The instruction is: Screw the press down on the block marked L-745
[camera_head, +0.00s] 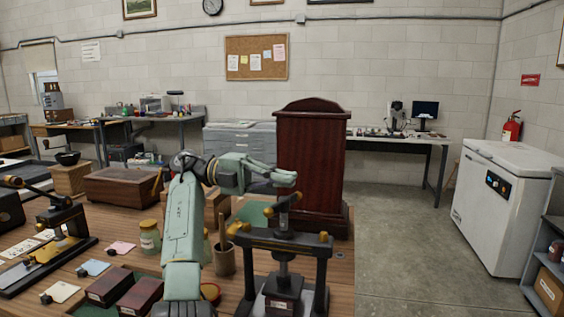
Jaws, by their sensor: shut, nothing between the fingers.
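The press (304,243) stands at the front right of the wooden table. It has a dark frame, a crossbar with brass-coloured ends and an upright centre screw with a handle on top. Under the screw sits a dark block (281,285) with a pale label too small to read, so I cannot confirm L-745. The screw's lower end looks close to or on the block; I cannot tell which. My gripper (284,188) is shut and empty, at the top of the screw handle. Whether it touches the handle is unclear. My pale green arm crosses the table left of the press.
Two dark red labelled boxes (139,296) lie left of my arm. A wooden cup (224,260) and a jar (150,237) stand nearby. A tall dark red cabinet (311,165) rises behind the press. Another press-like device (68,220) is at far left.

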